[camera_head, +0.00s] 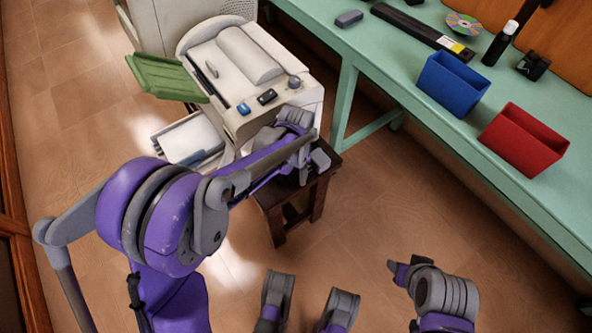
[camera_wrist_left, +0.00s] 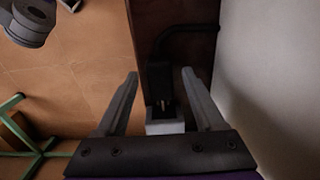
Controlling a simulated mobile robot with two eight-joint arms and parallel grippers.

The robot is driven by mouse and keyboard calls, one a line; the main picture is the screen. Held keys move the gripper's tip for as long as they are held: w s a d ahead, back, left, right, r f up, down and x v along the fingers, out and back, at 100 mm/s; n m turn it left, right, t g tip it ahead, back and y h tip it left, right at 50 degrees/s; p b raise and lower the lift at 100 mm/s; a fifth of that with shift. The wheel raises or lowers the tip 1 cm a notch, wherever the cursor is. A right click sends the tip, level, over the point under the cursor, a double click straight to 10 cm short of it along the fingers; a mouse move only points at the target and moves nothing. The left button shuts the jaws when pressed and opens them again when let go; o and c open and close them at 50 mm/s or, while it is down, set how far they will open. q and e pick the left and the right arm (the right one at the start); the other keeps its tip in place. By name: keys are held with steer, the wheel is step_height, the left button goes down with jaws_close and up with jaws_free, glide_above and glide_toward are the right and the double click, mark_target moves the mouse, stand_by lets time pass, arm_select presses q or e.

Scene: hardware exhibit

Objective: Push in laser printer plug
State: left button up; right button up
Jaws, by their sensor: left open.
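The laser printer (camera_head: 238,60) is a white machine with a green tray. My left arm reaches to its right side, where my left gripper (camera_head: 306,160) shows small and partly hidden. In the left wrist view my left gripper (camera_wrist_left: 160,100) is open. A black plug (camera_wrist_left: 158,78) with thin metal prongs and a black cable (camera_wrist_left: 185,30) lies between and slightly beyond its fingers, not visibly gripped. A small whitish block (camera_wrist_left: 165,126) is close below the prongs; I cannot tell whether they touch.
A dark wooden stand (camera_head: 284,212) is beneath the left gripper. The green table (camera_head: 400,75) at right carries a blue bin (camera_head: 452,84), a red bin (camera_head: 522,140) and other items. A pale wall-like surface (camera_wrist_left: 275,80) is right of the fingers.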

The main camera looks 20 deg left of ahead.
arm_select(q)
jaws_close()
stand_by(1.3)
